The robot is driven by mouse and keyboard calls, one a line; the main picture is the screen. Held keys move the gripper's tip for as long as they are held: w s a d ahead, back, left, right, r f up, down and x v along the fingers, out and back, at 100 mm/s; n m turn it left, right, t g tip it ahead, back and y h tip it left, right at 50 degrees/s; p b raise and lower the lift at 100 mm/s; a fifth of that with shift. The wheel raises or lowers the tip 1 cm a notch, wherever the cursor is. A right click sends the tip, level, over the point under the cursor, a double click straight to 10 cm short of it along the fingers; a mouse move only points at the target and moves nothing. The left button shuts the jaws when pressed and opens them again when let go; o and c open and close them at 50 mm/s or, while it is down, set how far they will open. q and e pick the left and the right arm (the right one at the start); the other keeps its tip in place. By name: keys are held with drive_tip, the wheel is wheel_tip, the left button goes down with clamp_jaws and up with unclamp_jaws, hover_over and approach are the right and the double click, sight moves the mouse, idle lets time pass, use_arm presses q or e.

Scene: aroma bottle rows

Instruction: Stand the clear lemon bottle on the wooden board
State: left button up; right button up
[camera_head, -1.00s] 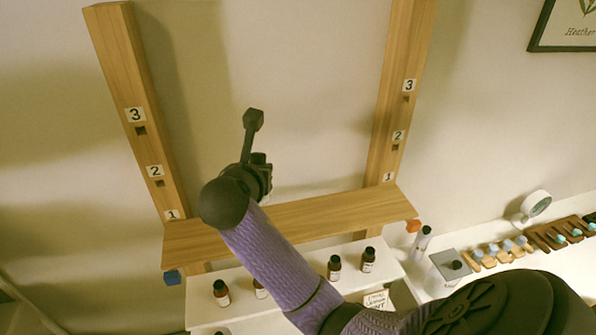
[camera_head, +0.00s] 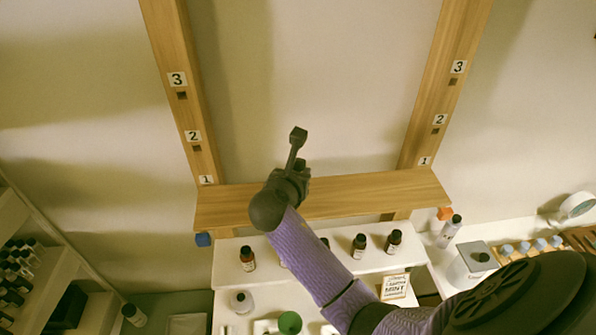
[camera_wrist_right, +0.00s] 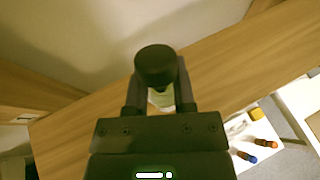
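The wooden board (camera_head: 370,190) is a shelf running between two numbered wooden posts at the wall. It also fills much of the right wrist view (camera_wrist_right: 235,65). My right gripper (camera_head: 299,170) is over the board, left of its middle. In the right wrist view, my right gripper (camera_wrist_right: 160,95) is shut on a bottle with a black cap and a pale, clear-looking body (camera_wrist_right: 159,99). I take it for the lemon bottle; its label cannot be read. The gripper hides its base, so I cannot tell whether it touches the board. My left gripper is not in view.
Brown bottles (camera_head: 359,246) stand on the white shelf below the board, with a printed card (camera_head: 395,287) lower down. The board's right part is bare.

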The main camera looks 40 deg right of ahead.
drive_tip(key=o, duration=0.4)
drive_tip(key=shift+c, duration=0.2)
drive_tip(key=v, duration=1.2)
drive_tip(key=s+a+f+m+g+y, duration=0.1)
drive_tip(key=s+a+f+m+y, duration=0.15)
drive_tip(key=f, duration=1.05)
drive_tip(key=s+a+f+m+g+y, duration=0.1)
drive_tip(key=a+f+m+y, duration=0.2)
drive_tip(key=f, duration=0.9)
drive_tip(key=s+f+m+g+y, duration=0.1)
drive_tip(key=s+f+m, duration=0.4)
drive_tip(key=s, duration=0.4)
drive_tip(key=s+d+f+m+g+y, duration=0.1)
drive_tip(key=s+f+m+g+y, duration=0.1)
drive_tip(key=s+f+m, duration=0.4)
drive_tip(key=s+d+f+m+g+y, duration=0.1)
drive_tip(key=s+f+m, duration=0.5)
drive_tip(key=s, duration=0.6)
drive_tip(key=shift+s+f+m+g+y, duration=0.25)
drive_tip(key=shift+s+m+g+y, duration=0.2)
drive_tip(key=shift+g, duration=0.25)
